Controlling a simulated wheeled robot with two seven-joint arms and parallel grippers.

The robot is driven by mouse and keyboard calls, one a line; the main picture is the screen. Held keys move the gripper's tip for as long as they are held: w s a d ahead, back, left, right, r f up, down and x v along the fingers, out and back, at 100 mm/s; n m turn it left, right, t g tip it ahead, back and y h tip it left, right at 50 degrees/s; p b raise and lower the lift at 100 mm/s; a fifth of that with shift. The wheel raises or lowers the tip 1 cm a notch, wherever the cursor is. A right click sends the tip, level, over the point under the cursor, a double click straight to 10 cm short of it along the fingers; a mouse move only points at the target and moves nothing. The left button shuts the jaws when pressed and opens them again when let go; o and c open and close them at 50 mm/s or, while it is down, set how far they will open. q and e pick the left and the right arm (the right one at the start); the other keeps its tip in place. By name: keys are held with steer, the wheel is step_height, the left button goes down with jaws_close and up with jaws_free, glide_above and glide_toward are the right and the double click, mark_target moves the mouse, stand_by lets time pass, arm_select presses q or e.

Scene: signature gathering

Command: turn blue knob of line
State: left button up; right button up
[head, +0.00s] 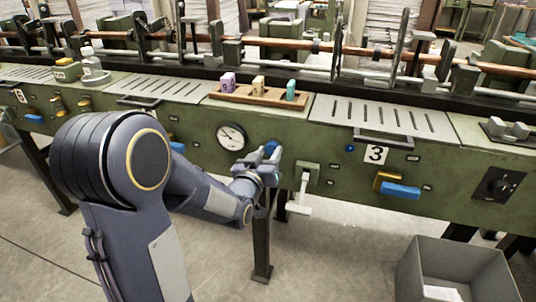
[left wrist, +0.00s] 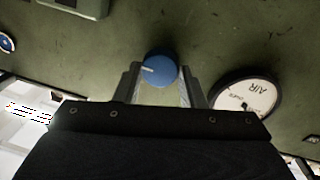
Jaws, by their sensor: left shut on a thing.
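The blue knob (left wrist: 161,71) is a round dial with a white pointer line, on the green front panel of the line. In the left wrist view it sits between the two fingers of my left gripper (left wrist: 160,84), which is shut on it. In the head view, my left gripper (head: 268,157) is at the panel just right of the air gauge (head: 231,136), and a bit of the blue knob (head: 271,147) shows there. The pointer looks turned to the left in the wrist view. My right gripper is not in view.
A white lever (head: 302,190) hangs right of the knob. A number 3 plate (head: 375,154) and a blue handle (head: 400,190) are further right. A wooden tray (head: 246,96) with coloured blocks lies on the line. A grey bin (head: 455,268) stands on the floor at lower right.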

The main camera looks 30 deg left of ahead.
arm_select(q)
steer(key=shift+m, duration=2.6)
steer(key=o, duration=1)
steer(key=s+d, duration=0.1)
steer(key=s, duration=0.6)
steer(key=shift+s+d+r+p, duration=0.15)
steer(key=shift+s+d+p, duration=0.05)
steer(key=shift+s+p, duration=0.2)
